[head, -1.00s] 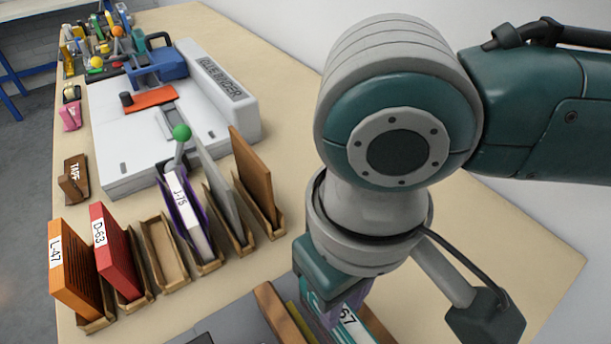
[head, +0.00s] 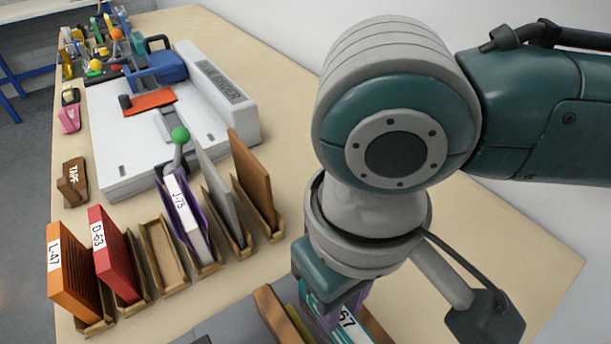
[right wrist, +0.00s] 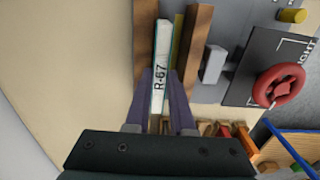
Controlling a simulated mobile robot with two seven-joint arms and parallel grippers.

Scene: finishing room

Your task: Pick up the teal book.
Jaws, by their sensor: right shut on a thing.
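The teal book (right wrist: 162,65) has a white spine with the label R-67. It stands upright between wooden boards in the right wrist view. In the head view only part of its labelled spine (head: 351,328) shows at the bottom edge, below my right gripper. My right gripper (head: 337,312) points down over it. In the right wrist view its two purple fingers (right wrist: 159,82) lie on either side of the spine and are shut on the book. The book's lower part is hidden. My left gripper is in neither view.
A yellow-green book (right wrist: 179,40) and a wooden board (right wrist: 199,45) stand close beside the teal book. A red handwheel (right wrist: 279,86) is to the right. In the head view, wooden slots hold an orange book (head: 72,275), a red book (head: 115,258) and others. A white binding machine (head: 110,155) stands behind.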

